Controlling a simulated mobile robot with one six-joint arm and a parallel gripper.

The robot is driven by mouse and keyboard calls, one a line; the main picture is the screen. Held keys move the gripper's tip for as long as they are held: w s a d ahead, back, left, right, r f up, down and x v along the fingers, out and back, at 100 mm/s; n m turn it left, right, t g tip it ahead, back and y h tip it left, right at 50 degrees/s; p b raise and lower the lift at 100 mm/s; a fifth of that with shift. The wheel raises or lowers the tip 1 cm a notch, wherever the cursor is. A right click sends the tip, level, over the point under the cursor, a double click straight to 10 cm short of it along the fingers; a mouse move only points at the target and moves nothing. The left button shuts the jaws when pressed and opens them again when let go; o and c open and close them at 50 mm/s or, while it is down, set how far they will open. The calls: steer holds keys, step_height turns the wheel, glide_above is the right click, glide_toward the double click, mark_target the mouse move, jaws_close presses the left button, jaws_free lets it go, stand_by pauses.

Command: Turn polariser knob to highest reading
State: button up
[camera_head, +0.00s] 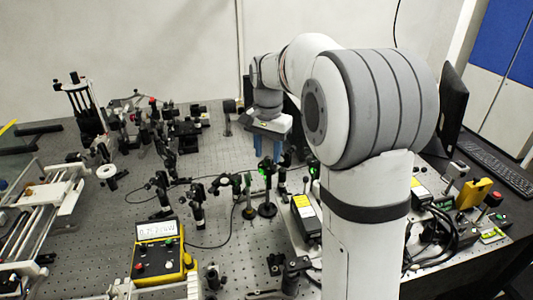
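My gripper (268,153) hangs from my arm with its blue fingers pointing down. The fingers look apart, with nothing clearly held between them. Just below them stands a dark post-mounted optic (266,172) with a green glow on it. Whether the fingertips touch it I cannot tell, and I cannot make out which part is the polariser knob. A yellow and black power meter (158,262) sits at the front left. Its lit display (157,230) shows small digits, perhaps around 0.25 mW, too blurred to read surely.
Several post-mounted optics (196,205) stand close together on the perforated bench (95,228), with a black cable among them. A yellow-labelled box (305,212) is right of the gripper. My arm hides part of the right side.

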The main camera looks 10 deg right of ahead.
mark_target(268, 158)
step_height(268, 158, up, 7)
steer(key=shift+f, duration=0.1)
stand_by(0.4)
steer(key=s+f+n+t, duration=0.1)
steer(key=s+f+n, duration=0.1)
steer(key=s, duration=0.6)
steer(key=s+f+n+t, duration=0.1)
steer(key=s+f+n, duration=0.2)
steer(key=s, duration=0.5)
steer(key=s+f+n+t, duration=0.1)
steer(key=s+f+n, duration=0.2)
steer(key=s, duration=0.5)
steer(key=shift+s+f, duration=0.3)
steer(key=shift+f, duration=0.55)
steer(key=shift+s+f, duration=0.35)
steer(key=shift+a, duration=0.1)
